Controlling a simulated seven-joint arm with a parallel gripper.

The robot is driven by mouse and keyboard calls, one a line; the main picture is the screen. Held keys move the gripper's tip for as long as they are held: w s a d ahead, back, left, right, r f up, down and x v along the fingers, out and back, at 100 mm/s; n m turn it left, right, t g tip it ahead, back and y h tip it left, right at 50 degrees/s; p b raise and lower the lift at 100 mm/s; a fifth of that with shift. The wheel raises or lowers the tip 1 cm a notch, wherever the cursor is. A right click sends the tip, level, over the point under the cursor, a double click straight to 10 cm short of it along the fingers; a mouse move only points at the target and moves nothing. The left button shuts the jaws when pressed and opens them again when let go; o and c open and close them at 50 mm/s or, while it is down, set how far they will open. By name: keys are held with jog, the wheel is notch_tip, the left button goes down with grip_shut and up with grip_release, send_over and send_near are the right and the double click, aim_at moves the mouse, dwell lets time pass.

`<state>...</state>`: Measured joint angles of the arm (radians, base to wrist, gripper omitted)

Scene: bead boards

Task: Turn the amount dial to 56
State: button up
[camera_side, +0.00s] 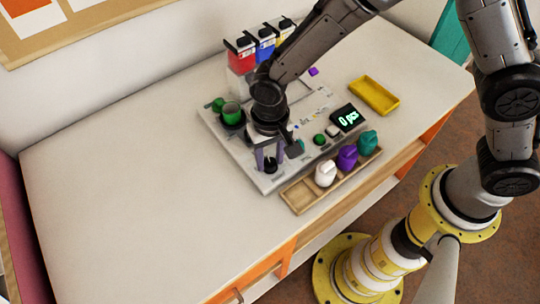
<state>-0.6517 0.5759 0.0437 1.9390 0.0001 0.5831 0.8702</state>
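My gripper (270,160) points down over the front left part of a light grey machine panel (233,147). Its two grey fingers are apart, with a gap between them. A small black knob (270,167), which looks like the amount dial, shows low between the fingers. I cannot tell whether the fingers touch it, and its scale is too small to read. A black display (345,118) at the panel's right reads "0 pcs" in green. My wrist hides the middle of the panel.
Red (241,59), blue (265,47) and yellow (285,30) containers stand at the back. A wooden tray (299,199) in front holds white, purple and teal pieces. A yellow tray (374,95) lies right. The table's left is clear.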

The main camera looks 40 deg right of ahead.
grip_shut()
jog(key=shift+n, duration=0.4)
jog(key=n, duration=0.3)
jog(key=shift+n, duration=2)
jog(key=shift+o, duration=2.2)
grip_release()
